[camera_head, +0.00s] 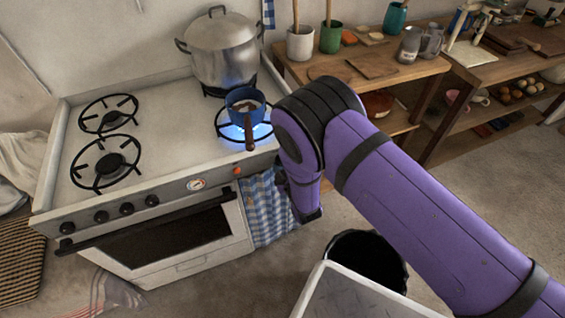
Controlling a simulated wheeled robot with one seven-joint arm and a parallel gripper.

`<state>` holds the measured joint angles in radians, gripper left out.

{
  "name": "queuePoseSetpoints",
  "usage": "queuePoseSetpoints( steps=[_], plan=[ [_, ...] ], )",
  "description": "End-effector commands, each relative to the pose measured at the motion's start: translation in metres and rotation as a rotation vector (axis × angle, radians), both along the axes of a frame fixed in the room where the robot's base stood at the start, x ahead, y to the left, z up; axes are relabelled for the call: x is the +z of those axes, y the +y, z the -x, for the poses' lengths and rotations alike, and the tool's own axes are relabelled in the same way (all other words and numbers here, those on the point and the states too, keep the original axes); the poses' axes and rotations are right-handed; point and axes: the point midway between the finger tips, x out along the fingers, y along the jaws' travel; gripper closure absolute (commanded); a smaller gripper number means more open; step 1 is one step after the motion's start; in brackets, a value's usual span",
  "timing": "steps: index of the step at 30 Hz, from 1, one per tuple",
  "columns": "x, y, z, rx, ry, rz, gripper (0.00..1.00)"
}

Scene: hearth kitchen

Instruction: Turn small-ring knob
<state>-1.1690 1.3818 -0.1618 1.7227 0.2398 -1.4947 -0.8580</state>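The white stove (170,130) stands at the left. Several black knobs sit in a row on its front panel, including a leftmost knob (67,228) and a rightmost knob (152,200). I cannot tell which knob belongs to the small ring. A small blue pot (240,98) sits over a blue flame on the front right ring. A big lidded metal pot (222,50) stands on the back right ring, also with blue flame under it. My gripper (308,212) hangs just right of the stove's front corner, apart from the knobs. Its fingers are mostly hidden by my arm.
The small pot's dark handle (249,135) points toward the front edge. A blue checked towel (265,205) hangs at the stove's front right. The left rings are bare and unlit. A dark bin (385,258) stands on the floor, and wooden shelves (430,70) stand at the back right.

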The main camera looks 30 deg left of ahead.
Motion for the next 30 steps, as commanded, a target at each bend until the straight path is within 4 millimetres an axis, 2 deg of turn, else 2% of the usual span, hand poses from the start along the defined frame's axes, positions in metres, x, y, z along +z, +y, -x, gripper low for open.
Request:
queuePoseSetpoints(
  steps=[9, 25, 26, 28, 30],
  plan=[
    [-0.0005, 0.0003, 0.0010, 0.001, -0.087, 0.070, 0.83],
    [-0.0007, 0.0003, 0.0010, 0.002, -0.102, 0.083, 0.83],
    [-0.0007, 0.0003, 0.0010, 0.002, -0.102, 0.083, 0.52],
    [-0.0006, 0.0003, 0.0010, 0.002, -0.102, 0.083, 0.36],
    [-0.0005, 0.0002, 0.0008, 0.001, -0.102, 0.082, 0.33]
  ],
)
